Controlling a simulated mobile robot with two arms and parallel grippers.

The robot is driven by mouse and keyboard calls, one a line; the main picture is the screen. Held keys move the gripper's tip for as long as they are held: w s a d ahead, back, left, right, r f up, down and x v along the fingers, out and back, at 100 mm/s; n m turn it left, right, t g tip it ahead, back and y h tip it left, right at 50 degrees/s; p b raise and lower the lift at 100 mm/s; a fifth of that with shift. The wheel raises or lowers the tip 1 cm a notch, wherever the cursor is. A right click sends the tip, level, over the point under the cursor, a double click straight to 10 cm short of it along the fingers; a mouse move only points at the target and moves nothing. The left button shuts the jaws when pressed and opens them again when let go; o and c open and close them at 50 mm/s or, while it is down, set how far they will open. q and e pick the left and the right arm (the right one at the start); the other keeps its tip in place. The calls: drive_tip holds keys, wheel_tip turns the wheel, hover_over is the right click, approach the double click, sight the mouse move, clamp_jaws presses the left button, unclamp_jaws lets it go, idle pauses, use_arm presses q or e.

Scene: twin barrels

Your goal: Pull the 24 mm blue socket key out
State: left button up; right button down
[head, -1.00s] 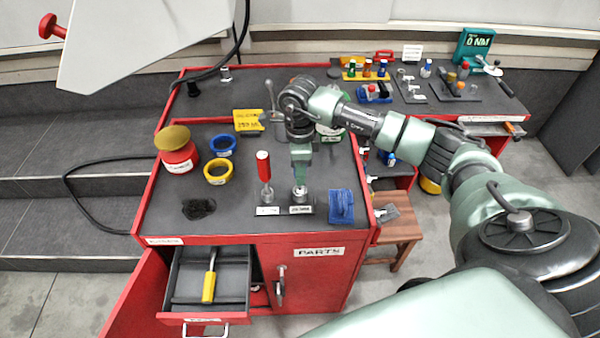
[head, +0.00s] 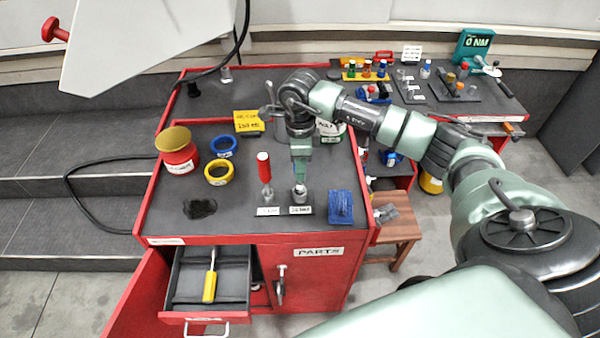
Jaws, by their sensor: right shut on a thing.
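My right gripper (head: 300,176) points straight down over the red cart's dark top. It is shut on the blue socket key, whose handle is mostly hidden between the fingers. Below the fingers a silver socket part (head: 299,195) shows, just over or in a small labelled holder (head: 301,210); I cannot tell whether it is clear of the holder. To its left, a red-handled socket key (head: 264,168) stands upright in a similar labelled holder (head: 267,211). My left gripper is not in view.
A blue block (head: 340,207) lies right of the holders. Yellow (head: 218,173) and blue (head: 223,146) rings and a red can (head: 178,152) are to the left. A yellow sign (head: 248,122) stands behind. An open drawer (head: 207,285) holds a yellow-handled tool.

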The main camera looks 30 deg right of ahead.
drive_tip(key=shift+r+p, duration=2.75)
drive_tip(key=shift+r, duration=2.3)
